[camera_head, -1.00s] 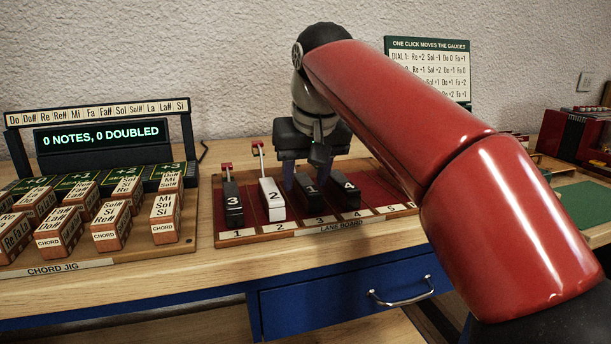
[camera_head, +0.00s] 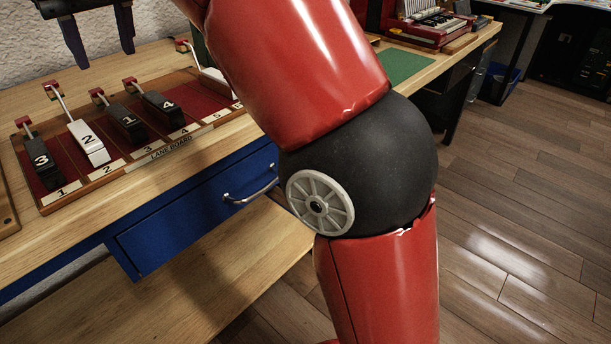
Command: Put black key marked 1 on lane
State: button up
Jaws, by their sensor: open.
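The black key marked 1 (camera_head: 127,122) lies on the red lane board (camera_head: 160,154), in line with the label that appears to read 3. It sits between the white key marked 2 (camera_head: 88,143) and the black key marked 4 (camera_head: 163,107). My gripper (camera_head: 102,52) is at the top left, open and empty, with its two dark fingers pointing down. It is above and apart from the keys; its upper part is cut off by the frame edge.
The black key marked 3 (camera_head: 42,162) is in lane 1. A white key (camera_head: 217,80) at lane 5 is partly hidden by my arm. A blue drawer (camera_head: 195,212) is below the bench. A green mat (camera_head: 405,66) lies farther right.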

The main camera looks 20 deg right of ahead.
jog(key=s+d+f+m+h, duration=0.1)
jog(key=s+d+f, duration=0.15)
jog(key=d, duration=0.25)
jog(key=s+d+f+m, duration=0.1)
jog(key=d+f, duration=0.2)
jog(key=d, duration=0.2)
jog(key=s+d+f+m, duration=0.1)
jog(key=s+d+f, duration=0.3)
jog(key=f, duration=0.3)
jog(key=s+d+f+m+t+h, duration=0.1)
jog(key=s+d+f, duration=0.3)
jog(key=d+f, duration=0.3)
jog(key=s+d+f+m, duration=0.2)
jog(key=s+d+f, duration=0.3)
jog(key=f, duration=0.4)
jog(key=shift+d+t, duration=0.3)
jog(key=shift+d, duration=0.15)
jog(key=shift+s, duration=0.1)
